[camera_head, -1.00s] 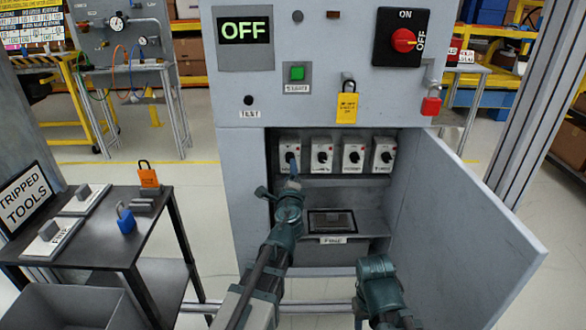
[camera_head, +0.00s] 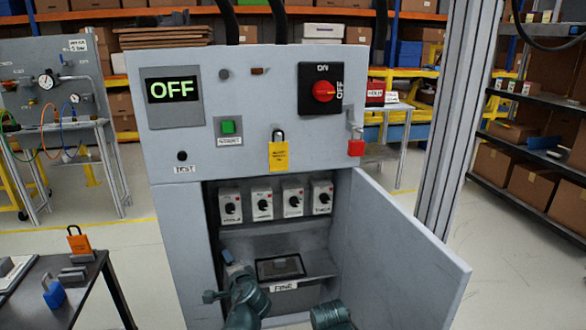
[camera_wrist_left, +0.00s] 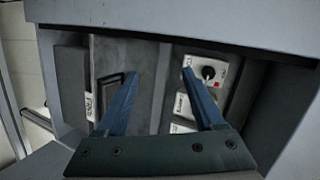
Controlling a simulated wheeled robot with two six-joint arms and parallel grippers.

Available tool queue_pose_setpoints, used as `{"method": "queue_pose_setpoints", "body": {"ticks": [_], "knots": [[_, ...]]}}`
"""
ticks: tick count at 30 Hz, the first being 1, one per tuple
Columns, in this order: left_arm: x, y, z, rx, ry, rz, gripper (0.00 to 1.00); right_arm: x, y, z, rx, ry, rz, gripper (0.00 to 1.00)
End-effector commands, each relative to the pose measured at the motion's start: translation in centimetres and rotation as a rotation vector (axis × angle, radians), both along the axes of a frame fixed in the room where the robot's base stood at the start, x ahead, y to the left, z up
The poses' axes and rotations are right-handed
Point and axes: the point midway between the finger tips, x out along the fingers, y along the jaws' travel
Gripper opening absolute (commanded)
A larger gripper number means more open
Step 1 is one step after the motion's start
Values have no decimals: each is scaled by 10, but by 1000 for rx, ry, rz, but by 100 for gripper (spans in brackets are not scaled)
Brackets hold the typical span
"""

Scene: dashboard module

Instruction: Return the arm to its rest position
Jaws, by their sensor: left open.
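My left gripper (camera_head: 230,268) is low in front of the open cabinet in the head view, below the row of switches. In the left wrist view its two blue fingers (camera_wrist_left: 165,95) are spread apart with nothing between them, facing the cabinet interior. A white switch module (camera_wrist_left: 208,73) shows beyond the right finger without clear contact. My right arm (camera_head: 330,314) shows only as a dark green link at the bottom of the head view. Its gripper fingers are out of sight.
The grey cabinet (camera_head: 165,225) has several switches (camera_head: 262,204) and a tray (camera_head: 280,267) inside. Its door (camera_head: 405,250) stands open to the right. A display reads OFF. A dark tool table (camera_head: 85,290) stands at lower left. Floor is clear right of the door.

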Motion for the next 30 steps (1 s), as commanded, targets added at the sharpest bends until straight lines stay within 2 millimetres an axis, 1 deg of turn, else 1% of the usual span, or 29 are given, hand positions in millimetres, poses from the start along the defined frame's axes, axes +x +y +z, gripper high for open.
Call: {"method": "queue_pose_setpoints", "body": {"ticks": [1,2,3,5,6,8,9,11,12,14,15,18,19,26,29,30], "knots": [[-17,-13,-24,-129,62,71,70,0,0,0,0,0,0,50],[-28,-20,-39,-205,106,119,70,0,0,0,0,0,0,50],[-45,-32,-58,-299,170,177,70,0,0,0,0,0,0,50],[-70,-51,-83,-419,268,257,70,0,0,0,0,0,0,50],[-86,-64,-96,-483,331,301,70,0,0,0,0,0,0,50],[-109,-83,-111,-559,420,357,70,0,0,0,0,0,0,50],[-123,-94,-118,-601,476,391,70,0,0,0,0,0,0,50],[-144,-111,-127,-653,556,433,70,0,0,0,0,0,0,50],[-157,-121,-132,-681,609,458,70,0,0,0,0,0,0,50],[-177,-136,-137,-718,686,493,70,0,0,0,0,0,0,50],[-190,-146,-139,-739,737,513,70,0,0,0,0,0,0,50],[-221,-168,-140,-778,862,562,70,0,0,2,0,0,0,50],[-218,-165,-124,-776,849,562,70,0,0,17,0,0,0,50],[-216,-164,-75,-775,843,559,70,0,0,67,1,0,0,50],[-216,-163,-49,-775,842,558,70,0,0,92,1,0,-1,50],[-216,-163,-36,-775,842,558,70,0,0,105,1,0,-1,50]]}}
